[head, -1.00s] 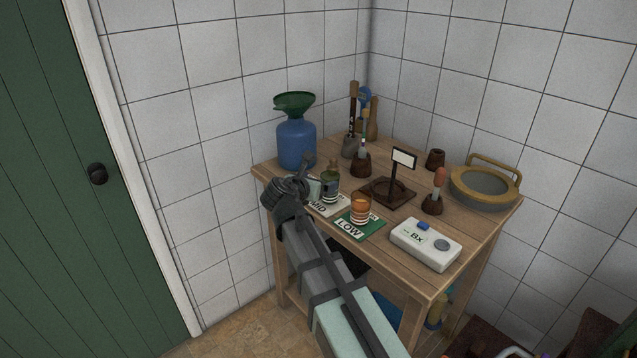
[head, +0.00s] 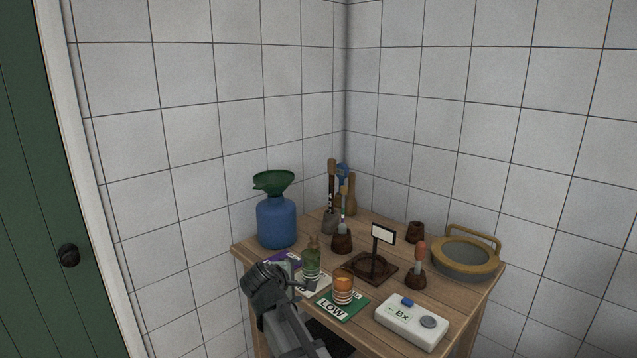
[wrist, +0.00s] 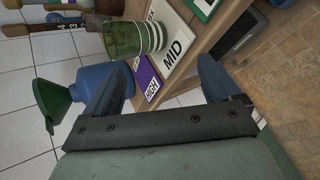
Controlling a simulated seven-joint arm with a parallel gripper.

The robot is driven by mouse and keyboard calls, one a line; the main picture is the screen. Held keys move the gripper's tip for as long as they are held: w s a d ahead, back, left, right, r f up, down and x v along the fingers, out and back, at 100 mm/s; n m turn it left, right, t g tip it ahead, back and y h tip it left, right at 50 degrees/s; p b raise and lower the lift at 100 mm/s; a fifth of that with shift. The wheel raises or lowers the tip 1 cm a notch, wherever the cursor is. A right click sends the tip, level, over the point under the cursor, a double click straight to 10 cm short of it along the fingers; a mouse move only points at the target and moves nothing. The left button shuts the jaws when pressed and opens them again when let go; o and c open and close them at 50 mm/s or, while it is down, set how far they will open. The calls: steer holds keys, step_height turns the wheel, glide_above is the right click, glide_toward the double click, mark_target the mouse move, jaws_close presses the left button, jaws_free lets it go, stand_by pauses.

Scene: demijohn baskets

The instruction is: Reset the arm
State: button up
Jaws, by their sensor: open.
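My gripper (head: 300,274) is at the table's front left edge in the head view, beside the green striped glass (head: 312,264). In the wrist view its two blue-grey fingers (wrist: 160,86) are spread apart with nothing between them. The green glass stands on the white MID card (wrist: 176,48), and it also shows in the wrist view (wrist: 124,38). The purple HIGH card (wrist: 149,82) lies next to it. An orange striped glass (head: 343,291) stands on the green LOW card (head: 334,310).
A blue demijohn with a green funnel (head: 277,222) stands at the back left of the wooden table (head: 410,240). A sign stand (head: 372,266), a brown holder with a red-handled tool (head: 416,281), a white Bx box (head: 412,322) and a round handled pan (head: 463,258) stand to the right.

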steer(key=s+d+f+m+g+y, duration=0.15)
steer(key=s+f+m+g, duration=0.35)
steer(key=s+f, duration=0.7)
steer(key=s+d+f+m+g+y, duration=0.1)
steer(key=s+d+f+m+g, duration=0.45)
steer(key=f, duration=1.25)
steer(key=s+d+f+m+g, duration=0.2)
steer(key=s+d+f, duration=0.3)
steer(key=s+f, duration=0.3)
steer(key=s+d+f+m+g+y, duration=0.1)
steer(key=s+d+f, duration=0.5)
steer(key=s, duration=0.7)
steer(key=s+d+f+m+g, duration=0.3)
steer(key=s+d+f, duration=0.3)
steer(key=s+f, duration=0.4)
steer(key=shift+s+m, duration=0.35)
steer(key=shift+s, duration=0.2)
